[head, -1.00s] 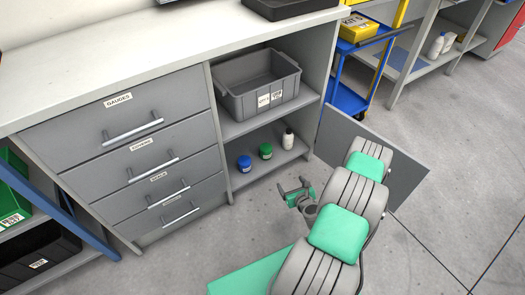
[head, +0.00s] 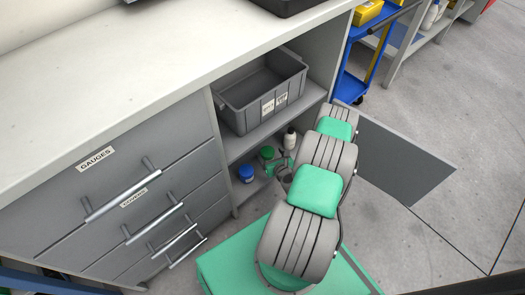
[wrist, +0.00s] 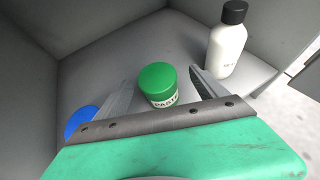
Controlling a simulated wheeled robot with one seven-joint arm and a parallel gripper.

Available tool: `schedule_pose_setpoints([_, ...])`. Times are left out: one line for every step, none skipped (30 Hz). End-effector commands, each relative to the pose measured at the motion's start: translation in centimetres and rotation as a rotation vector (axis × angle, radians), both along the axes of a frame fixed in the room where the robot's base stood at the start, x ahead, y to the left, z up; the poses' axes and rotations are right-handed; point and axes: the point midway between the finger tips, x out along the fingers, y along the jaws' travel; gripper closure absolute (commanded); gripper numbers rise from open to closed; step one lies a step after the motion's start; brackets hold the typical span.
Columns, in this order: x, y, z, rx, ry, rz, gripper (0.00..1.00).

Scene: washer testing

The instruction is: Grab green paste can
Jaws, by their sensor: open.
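The green paste can (wrist: 158,84) stands upright on the lower shelf, with a green lid and a white label reading PASTE. It also shows in the head view (head: 267,153), partly hidden by my gripper. My gripper (wrist: 160,92) is open, with one finger on each side of the can in the wrist view. The can is between or just beyond the fingertips; I cannot tell whether either finger touches it. In the head view my gripper (head: 277,166) is at the front of the lower shelf.
A blue-lidded can (head: 246,173) stands left of the green can, and a white bottle with a black cap (wrist: 227,40) stands to its right. A grey bin (head: 262,110) sits on the shelf above.

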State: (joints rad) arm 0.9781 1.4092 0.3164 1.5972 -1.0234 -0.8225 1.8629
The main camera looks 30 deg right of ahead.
Motion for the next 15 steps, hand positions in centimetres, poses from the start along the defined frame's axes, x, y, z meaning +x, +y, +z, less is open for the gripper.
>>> schedule_pose_setpoints([0.6,-0.1,-0.6,-0.002,0.0,0.002,0.18])
schedule_pose_setpoints([0.8,-0.2,-0.7,-0.001,-0.001,0.002,0.18])
schedule_pose_setpoints([1.2,-0.3,-0.9,-0.001,-0.001,0.0,0.18])
schedule_pose_setpoints([1.5,-0.3,-1.1,-0.001,-0.001,0.0,0.18])
schedule_pose_setpoints([2.0,-0.3,-1.4,-0.002,-0.001,0.001,0.18])
schedule_pose_setpoints([2.6,-0.3,-1.7,-0.003,-0.002,0.0,0.18])
schedule_pose_setpoints([3.2,-0.3,-2.0,-0.004,-0.002,0.002,0.18])
schedule_pose_setpoints([3.8,-0.3,-2.3,-0.004,-0.002,0.003,0.18])
schedule_pose_setpoints([4.4,-0.4,-2.6,-0.004,-0.003,0.001,0.18])
schedule_pose_setpoints([4.7,-0.5,-2.8,-0.003,-0.001,0.001,0.18])
schedule_pose_setpoints([5.1,-0.6,-3.0,-0.002,-0.001,0.001,0.18])
schedule_pose_setpoints([5.4,-0.7,-3.1,-0.002,-0.001,0.0,0.18])
schedule_pose_setpoints([5.5,-0.7,-3.1,-0.001,-0.001,-0.001,0.18])
schedule_pose_setpoints([5.6,-0.8,-3.1,0.0,-0.001,-0.001,0.18])
schedule_pose_setpoints([5.7,-0.8,-3.0,0.001,-0.001,-0.002,0.18])
